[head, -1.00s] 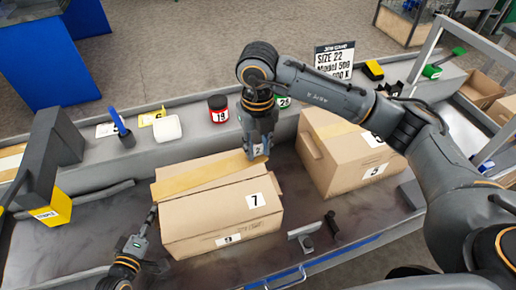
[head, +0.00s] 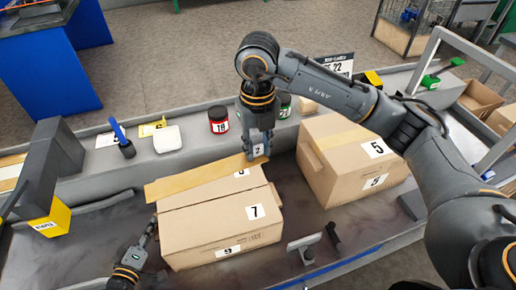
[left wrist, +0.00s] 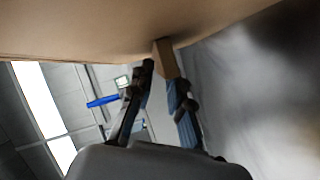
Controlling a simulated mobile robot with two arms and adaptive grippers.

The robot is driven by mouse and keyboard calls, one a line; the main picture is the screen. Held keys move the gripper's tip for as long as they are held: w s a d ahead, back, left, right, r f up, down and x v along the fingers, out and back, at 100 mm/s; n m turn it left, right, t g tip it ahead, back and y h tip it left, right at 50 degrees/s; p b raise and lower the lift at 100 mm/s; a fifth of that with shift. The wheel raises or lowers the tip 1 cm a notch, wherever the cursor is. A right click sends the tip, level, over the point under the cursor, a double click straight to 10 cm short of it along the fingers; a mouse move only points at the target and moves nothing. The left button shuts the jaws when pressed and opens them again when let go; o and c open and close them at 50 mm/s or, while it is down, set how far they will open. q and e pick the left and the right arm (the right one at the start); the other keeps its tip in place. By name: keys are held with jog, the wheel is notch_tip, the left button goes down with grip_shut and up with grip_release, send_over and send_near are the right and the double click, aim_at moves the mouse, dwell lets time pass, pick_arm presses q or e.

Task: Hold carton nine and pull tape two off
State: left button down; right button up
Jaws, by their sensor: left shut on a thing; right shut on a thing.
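Carton nine (head: 195,225) stands on the bench with a 9 label on its front and a 7 on its upper face. My left gripper (head: 153,226) is shut at its left side. In the left wrist view the left gripper (left wrist: 160,85) has its fingers around a small brown piece (left wrist: 165,58) below the carton's brown surface (left wrist: 90,25). Tape two (head: 200,178) is a tan strip along the carton's far top edge, its 2 tag at the right end. My right gripper (head: 258,153) is shut on that end. How much tape still sticks is unclear.
Carton five (head: 335,175) stands close on the right. Behind, a ledge holds a red jar (head: 218,118), a white dish (head: 167,138) and a blue-handled tool (head: 122,138). A black and yellow block (head: 50,175) is at left. Small metal brackets (head: 304,243) lie in front.

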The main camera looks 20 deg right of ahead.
pick_arm(q)
jog(key=shift+f, duration=0.1)
pick_arm(e)
jog(key=shift+r, duration=1.35)
pick_arm(q)
jog(key=c, duration=1.2)
grip_release()
pick_arm(e)
jog(key=shift+a, duration=0.1)
